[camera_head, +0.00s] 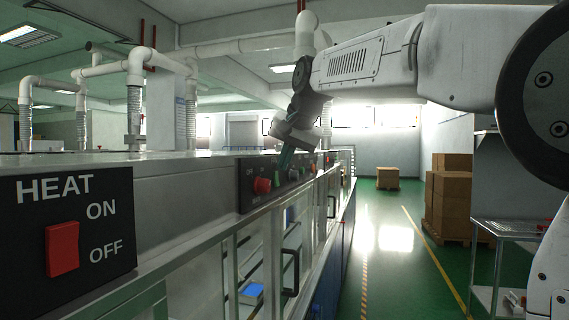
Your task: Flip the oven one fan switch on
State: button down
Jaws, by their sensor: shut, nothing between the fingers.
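My gripper (285,161) is shut and empty, pointing down. Its fingertips are in front of or close to a dark control panel (247,200) on the oven front; I cannot tell if they touch it. The panel carries a red knob (262,186), a green knob (277,180) and other small controls, partly hidden by the gripper. Its lettering is too small to read, and I cannot make out a fan switch there. Nearer, at the left, a black panel (110,245) marked HEAT, ON and OFF has a red rocker switch (62,248).
The long oven bench (190,205) runs away along the left, with glass doors and dark handles (290,272) below. A metal rack (500,225) and stacked cartons (450,195) stand at the right. The green aisle floor (395,275) between is clear.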

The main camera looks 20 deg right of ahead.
jog(key=shift+s+d, duration=0.1)
jog(key=d+v, duration=0.1)
jog(key=v, duration=1.1)
jog(key=shift+s+d+f, duration=0.15)
jog(key=shift+d+f, duration=0.1)
jog(key=shift+f, duration=0.05)
